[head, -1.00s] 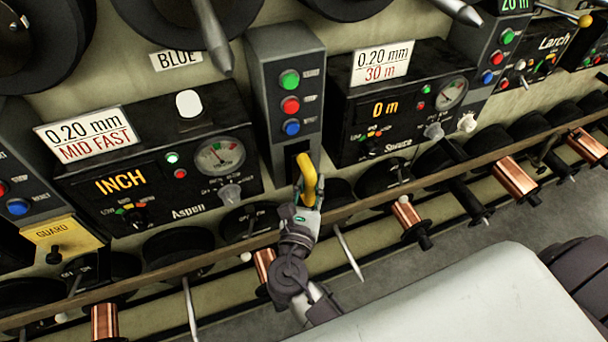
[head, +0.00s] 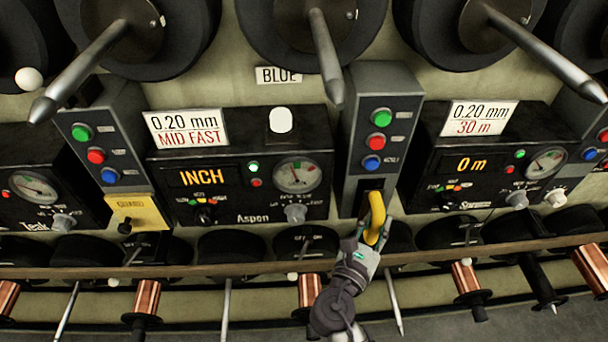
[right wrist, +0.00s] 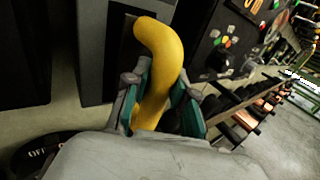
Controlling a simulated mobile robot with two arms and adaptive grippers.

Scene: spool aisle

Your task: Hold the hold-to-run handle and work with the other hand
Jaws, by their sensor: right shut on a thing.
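A yellow handle (head: 376,217) sticks out from a dark slot low on a grey button post (head: 382,90). My right gripper (head: 369,247) is shut on the yellow handle. In the right wrist view the handle (right wrist: 163,65) curves up between the two green-padded fingers (right wrist: 160,98). The post has a green, a red and a blue button. Left of it is the Aspen panel (head: 245,150), with an orange INCH display, a lit pale green lamp, a red lamp, a dial and a knob. Its card reads 0.20 mm MID FAST. My left gripper is not in view.
The Spruce panel (head: 480,185) at right shows 0 m. At left, a yellow GUARD plate (head: 133,212) sits under another button post (head: 98,150). Large dark spools with grey spindles overhang the panels. A long rail (head: 270,265) runs below, with several copper spools under it.

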